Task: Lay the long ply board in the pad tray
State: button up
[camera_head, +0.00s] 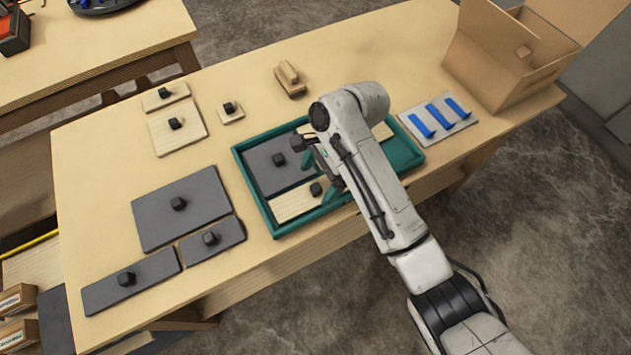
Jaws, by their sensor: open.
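The teal pad tray (249,190) lies near the front edge of the wooden table. In it, a pale ply board (292,207) with a black knob (316,189) lies along the front left, beside a dark grey board (265,170) with its own knob. More pale ply (373,153) shows in the tray's right part, partly hidden by my arm. I cannot tell its full shape. My gripper (334,181) is open over the tray, close to the front ply board's knob. Whether it touches the knob is hard to tell.
Ply boards (185,134) and dark boards (158,221) with black knobs lie left of the tray. A wooden block (290,80) stands behind it. A blue-striped plate (451,111) and an open cardboard box (495,70) are at right. The table's back middle is clear.

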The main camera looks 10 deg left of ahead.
jog(key=p+v, duration=0.2)
jog(key=v, duration=0.8)
jog(key=shift+p, duration=0.3)
jog(key=shift+a, duration=0.1)
jog(key=s+d+f+n+t+h, duration=0.1)
jog(key=s+d+f+n+t, duration=0.1)
jog(key=s+d+f+n, duration=0.55)
jog(key=s+d+f+t+h, duration=0.1)
jog(key=s+d+f, duration=0.3)
jog(key=s+d, duration=0.8)
jog(key=s+d+r+n+h, duration=0.1)
jog(key=s+d+n+h, duration=0.1)
jog(key=s+d, duration=0.5)
jog(key=shift+s+d+r+n+t, duration=0.25)
jog(key=shift+s+r+n+t, duration=0.15)
jog(key=shift+s, duration=0.8)
jog(key=shift+f+b, duration=0.5)
jog(key=shift+f, duration=0.05)
